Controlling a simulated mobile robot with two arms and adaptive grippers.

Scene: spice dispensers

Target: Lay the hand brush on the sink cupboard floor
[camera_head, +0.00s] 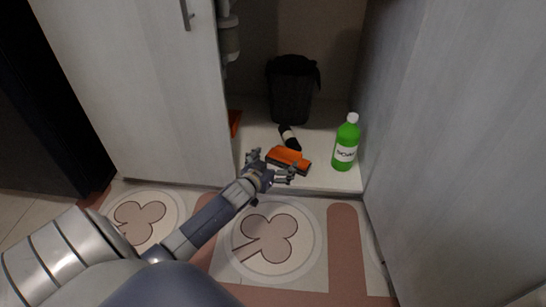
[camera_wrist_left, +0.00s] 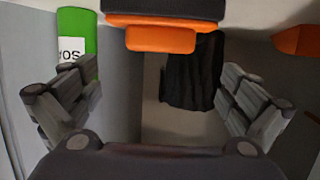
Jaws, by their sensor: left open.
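The hand brush (camera_head: 288,156), orange with a dark underside, lies on the white sink cupboard floor (camera_head: 325,179) near its front edge. It also shows at the top of the left wrist view (camera_wrist_left: 160,38), where the picture looks upside down. My left gripper (camera_head: 273,164) is open, with its fingers spread just in front of the brush. The brush is not between the fingertips in the left wrist view (camera_wrist_left: 160,78), and a small gap seems to separate them. My right gripper is not in view.
A green soap bottle (camera_head: 346,146) stands right of the brush. Behind the brush lies a black item with a white band (camera_head: 289,138), and a black bin (camera_head: 292,91) stands at the back. Another orange thing (camera_head: 235,121) is partly hidden by the left cupboard door (camera_head: 140,90).

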